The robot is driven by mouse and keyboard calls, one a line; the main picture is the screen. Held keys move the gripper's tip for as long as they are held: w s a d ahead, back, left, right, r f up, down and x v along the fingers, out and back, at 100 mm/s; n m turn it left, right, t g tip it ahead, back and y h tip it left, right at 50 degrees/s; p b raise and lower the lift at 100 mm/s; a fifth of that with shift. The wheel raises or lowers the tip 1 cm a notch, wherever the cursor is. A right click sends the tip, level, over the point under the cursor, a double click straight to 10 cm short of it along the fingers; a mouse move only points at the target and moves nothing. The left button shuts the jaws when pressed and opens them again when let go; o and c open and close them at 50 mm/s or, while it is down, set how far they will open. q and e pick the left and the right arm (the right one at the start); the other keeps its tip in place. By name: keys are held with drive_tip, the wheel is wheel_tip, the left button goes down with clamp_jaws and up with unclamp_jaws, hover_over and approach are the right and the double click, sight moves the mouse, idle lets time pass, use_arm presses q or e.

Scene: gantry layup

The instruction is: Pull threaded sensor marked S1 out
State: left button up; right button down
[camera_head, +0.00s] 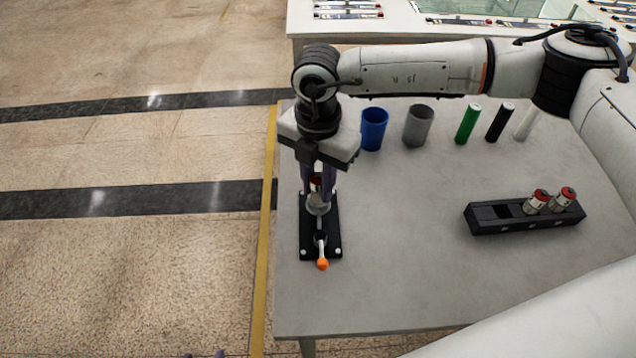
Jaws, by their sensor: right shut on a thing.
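A threaded sensor (317,184) with a red top and a silver body stands upright at a black fixture plate (305,240) near the table's left edge. My right gripper (318,190) points straight down from above, shut on the sensor, with a finger on each side. The fingers partly hide the sensor, and no S1 mark can be read. I cannot tell whether its lower end is still in the fixture. A lever with an orange knob (322,264) points toward the front of the plate. Two small dark tips at the bottom edge may be my left gripper; their state is unclear.
A black rack (490,222) at the right holds two red-and-silver sensors (537,202). A blue cup (374,129), a grey cup (418,126) and green, black and white cylinders stand at the back. The table's middle and front are clear. Another table is behind.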

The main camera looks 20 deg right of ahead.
sight(318, 175)
drive_tip(key=shift+r+p, duration=0.7)
drive_tip(key=shift+r, duration=0.85)
drive_tip(key=shift+r+p, duration=0.35)
drive_tip(key=shift+r, duration=0.3)
drive_tip(key=shift+r+p, duration=0.35)
drive_tip(key=shift+r, duration=0.65)
